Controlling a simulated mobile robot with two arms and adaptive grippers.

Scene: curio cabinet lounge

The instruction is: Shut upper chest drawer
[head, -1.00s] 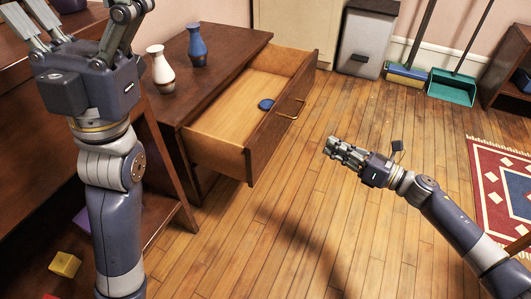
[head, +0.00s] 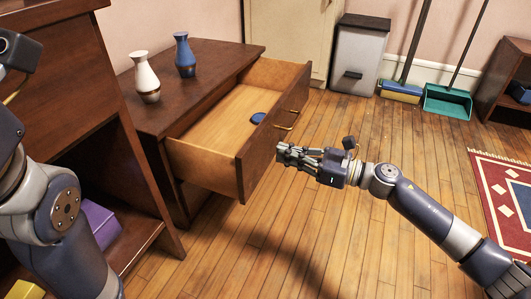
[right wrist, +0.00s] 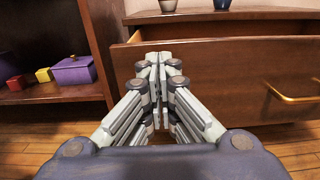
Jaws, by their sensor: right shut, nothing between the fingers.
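The upper chest drawer (head: 270,135) is pulled well out of the dark wooden chest (head: 150,119) in the head view. A brass handle is on its front, and a blue round object (head: 257,118) lies inside. My right gripper (head: 281,153) is shut and empty, just in front of the drawer front. In the right wrist view its fingers (right wrist: 158,65) point at the drawer front (right wrist: 225,80), with the brass handle (right wrist: 293,95) to their right. Whether the fingertips touch the wood I cannot tell. My left arm is at the left edge, its fingers out of view.
A white vase (head: 147,77) and a blue vase (head: 185,56) stand on the chest top. A shelf unit (head: 70,70) with a purple box (head: 98,226) is at the left. A grey bin (head: 358,58) stands behind.

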